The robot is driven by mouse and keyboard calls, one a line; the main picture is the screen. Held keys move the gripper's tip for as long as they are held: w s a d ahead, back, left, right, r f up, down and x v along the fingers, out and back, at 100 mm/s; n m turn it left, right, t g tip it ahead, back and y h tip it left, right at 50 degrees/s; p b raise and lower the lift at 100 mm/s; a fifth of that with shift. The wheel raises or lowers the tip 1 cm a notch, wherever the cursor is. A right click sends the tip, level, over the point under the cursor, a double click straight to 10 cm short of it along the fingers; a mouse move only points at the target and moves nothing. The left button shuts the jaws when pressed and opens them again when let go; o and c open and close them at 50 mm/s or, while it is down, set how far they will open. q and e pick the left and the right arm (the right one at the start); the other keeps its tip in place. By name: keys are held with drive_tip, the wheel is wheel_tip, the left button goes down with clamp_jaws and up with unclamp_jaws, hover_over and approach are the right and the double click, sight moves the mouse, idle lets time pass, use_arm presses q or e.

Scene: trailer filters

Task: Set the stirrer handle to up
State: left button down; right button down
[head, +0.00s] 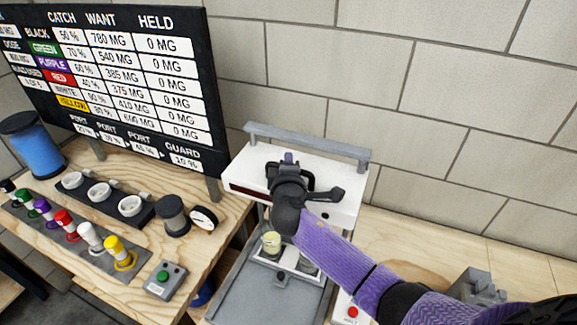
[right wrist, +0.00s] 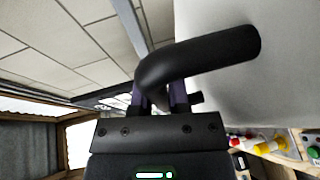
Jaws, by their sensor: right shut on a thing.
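The stirrer (head: 338,180) is a white machine head with a grey bar across its top, against the tiled wall. Its black handle (right wrist: 200,58) is a bent tube in the right wrist view, running from upper right down to my fingers. My right gripper (head: 289,160) is shut on this handle, with a purple finger on each side of it in the right wrist view (right wrist: 165,95). In the head view my gripper and wrist hide much of the handle and the stirrer's front. My left gripper is out of view.
Below the stirrer head, a pale yellow-topped cup (head: 271,243) stands by a grey tray (head: 255,290). A red button box (head: 350,311) is near my forearm.

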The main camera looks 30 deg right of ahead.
drive_tip(key=shift+w+r, duration=0.1)
drive_tip(key=shift+r, duration=0.25)
drive_tip(key=c, duration=0.9)
unclamp_jaws()
drive_tip(key=shift+o, duration=1.5)
drive_tip(key=shift+f, duration=0.1)
drive_tip(key=shift+s, duration=0.2)
drive_tip(key=v, duration=0.9)
drive_tip(key=shift+s+a, duration=0.25)
drive_tip(key=shift+s, duration=0.05)
